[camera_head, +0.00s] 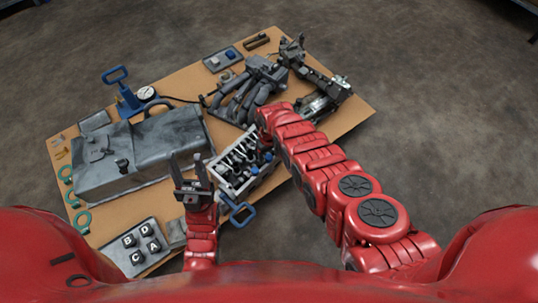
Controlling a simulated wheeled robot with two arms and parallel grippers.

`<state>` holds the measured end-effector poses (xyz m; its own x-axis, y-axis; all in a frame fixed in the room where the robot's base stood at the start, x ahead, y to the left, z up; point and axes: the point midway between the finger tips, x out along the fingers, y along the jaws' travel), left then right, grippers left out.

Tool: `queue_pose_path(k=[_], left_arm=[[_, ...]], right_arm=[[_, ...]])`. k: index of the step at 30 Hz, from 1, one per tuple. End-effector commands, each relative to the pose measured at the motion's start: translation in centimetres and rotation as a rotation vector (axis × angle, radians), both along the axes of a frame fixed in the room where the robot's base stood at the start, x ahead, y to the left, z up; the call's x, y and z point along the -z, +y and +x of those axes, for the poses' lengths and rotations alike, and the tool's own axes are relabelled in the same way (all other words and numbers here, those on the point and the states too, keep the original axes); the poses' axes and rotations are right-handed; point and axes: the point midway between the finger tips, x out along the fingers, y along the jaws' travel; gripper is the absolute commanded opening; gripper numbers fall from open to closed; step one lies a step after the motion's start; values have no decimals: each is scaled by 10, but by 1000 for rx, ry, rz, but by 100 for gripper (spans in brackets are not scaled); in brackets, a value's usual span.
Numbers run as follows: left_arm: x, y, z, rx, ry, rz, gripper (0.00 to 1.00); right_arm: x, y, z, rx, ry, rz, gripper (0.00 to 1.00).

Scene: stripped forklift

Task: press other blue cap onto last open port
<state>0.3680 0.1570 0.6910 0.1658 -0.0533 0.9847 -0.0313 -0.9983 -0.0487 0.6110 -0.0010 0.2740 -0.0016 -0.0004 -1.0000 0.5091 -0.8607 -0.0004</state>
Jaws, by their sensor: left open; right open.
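A small blue piece, which may be a blue cap (231,53), lies in a shallow grey tray (212,65) at the table's back edge. Blue bits also show at the right end of a light metal block with a row of slots (236,162), in the middle of the table. I cannot tell which port is open. My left gripper (187,164) is open and empty, fingers up, just left of this block. My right arm reaches in from the lower right. Its gripper (266,141) is open over the block's far right end, largely hidden by my red wrist.
A large grey casing (140,152) fills the table's left side. A blue-handled tool (121,92) stands behind it. A grey manifold (252,90) and dark linkage parts (318,78) lie at the back right. Lettered blocks (140,243) sit front left. A blue handle (238,211) is at the front edge.

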Motion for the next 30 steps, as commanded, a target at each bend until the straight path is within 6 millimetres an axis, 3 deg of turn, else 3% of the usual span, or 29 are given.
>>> queue_pose_path(k=[18, 20, 30], left_arm=[[-128, 0, 0, 0, 0, 0, 50], [-137, 0, 0, 0, 0, 0, 50], [-144, 0, 0, 0, 0, 0, 50]], right_arm=[[-139, -1, 1, 2, -2, 2, 68], [-151, 0, 1, 2, -4, 3, 68], [-169, 0, 1, 1, -2, 1, 68]])
